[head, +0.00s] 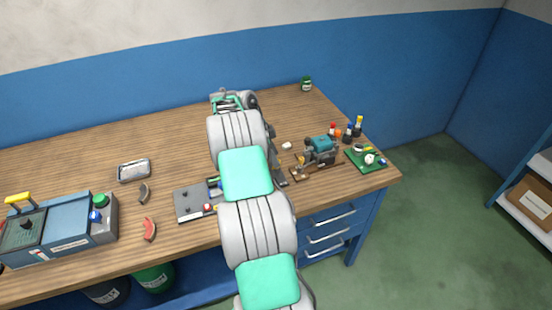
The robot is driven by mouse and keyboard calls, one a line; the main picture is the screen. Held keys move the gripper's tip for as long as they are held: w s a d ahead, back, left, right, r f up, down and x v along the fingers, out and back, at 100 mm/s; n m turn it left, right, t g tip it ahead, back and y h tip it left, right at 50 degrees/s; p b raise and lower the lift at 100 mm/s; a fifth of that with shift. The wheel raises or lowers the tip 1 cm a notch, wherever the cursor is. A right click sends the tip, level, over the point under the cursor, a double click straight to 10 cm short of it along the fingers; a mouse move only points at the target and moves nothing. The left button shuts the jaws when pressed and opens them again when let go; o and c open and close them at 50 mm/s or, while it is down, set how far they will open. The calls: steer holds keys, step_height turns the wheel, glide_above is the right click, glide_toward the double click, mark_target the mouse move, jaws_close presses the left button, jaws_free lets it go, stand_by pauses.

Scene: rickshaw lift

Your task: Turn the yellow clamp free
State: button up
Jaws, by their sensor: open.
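I cannot clearly make out the yellow clamp in the head view. My own arm covers the middle of the bench and may hide it. A grey plate (188,204) lies left of my arm, with small coloured parts at its right edge, partly covered. My gripper is hidden behind my arm links, so its place relative to the clamp cannot be told. A green-framed piece with a dark wheel (252,101) shows just beyond the top of my arm.
The wooden bench (90,160) holds a blue box (67,229) with a yellow handle, a metal tray (134,171), a red curved piece (150,229), a teal machine (321,146), several small bottles and a green board (366,159). The back left of the bench is clear.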

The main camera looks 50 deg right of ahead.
steer(key=shift+x, duration=1.15)
jaws_close()
